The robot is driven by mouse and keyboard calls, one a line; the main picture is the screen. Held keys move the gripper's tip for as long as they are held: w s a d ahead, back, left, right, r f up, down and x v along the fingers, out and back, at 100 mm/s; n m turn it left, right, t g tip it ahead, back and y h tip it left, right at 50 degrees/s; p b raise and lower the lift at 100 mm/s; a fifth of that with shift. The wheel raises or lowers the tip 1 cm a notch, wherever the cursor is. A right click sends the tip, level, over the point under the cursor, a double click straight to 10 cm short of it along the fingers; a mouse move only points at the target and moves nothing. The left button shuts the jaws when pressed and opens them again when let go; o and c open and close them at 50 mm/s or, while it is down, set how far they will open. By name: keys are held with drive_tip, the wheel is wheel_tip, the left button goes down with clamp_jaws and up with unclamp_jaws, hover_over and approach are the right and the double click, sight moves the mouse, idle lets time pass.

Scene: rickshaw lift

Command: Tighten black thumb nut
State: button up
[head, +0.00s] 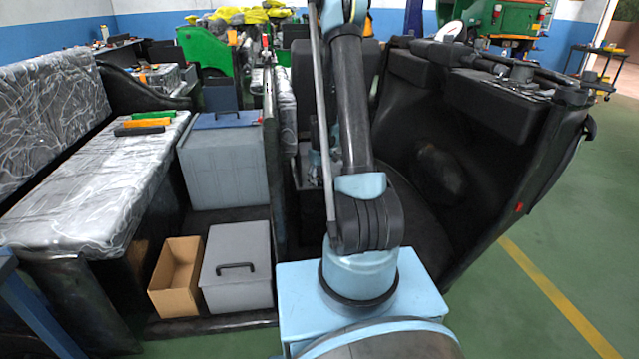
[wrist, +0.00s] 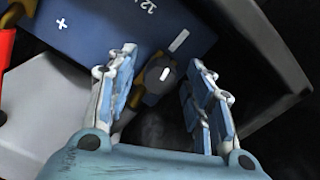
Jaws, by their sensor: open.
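The black thumb nut (wrist: 160,73) shows in the wrist view, a dark rounded knob with a white mark on top. It sits close by the edge of a dark blue battery (wrist: 95,35) printed with a white plus sign and "12". My gripper (wrist: 163,62) is open, one finger on each side of the nut with a gap visible on both sides. I cannot tell its height over the nut. In the head view my own arm hides the gripper, and I cannot make out the nut there.
A red part (wrist: 6,48) lies left of the battery, and a grey wall (wrist: 262,50) rises at the right in the wrist view. In the head view a black vehicle body (head: 480,135) stands right of my arm and a silver-covered bench (head: 90,190) left. Green floor is open at right.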

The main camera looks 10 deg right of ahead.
sight(320, 181)
drive_tip(key=shift+c, duration=0.6)
drive_tip(key=c, duration=1)
drive_tip(key=shift+o, duration=0.2)
drive_tip(key=shift+m, duration=1.3)
drive_tip(key=o, duration=1.1)
drive_tip(key=shift+r, duration=0.1)
wheel_tip(320, 181, up, 12)
drive_tip(key=shift+f, duration=0.15)
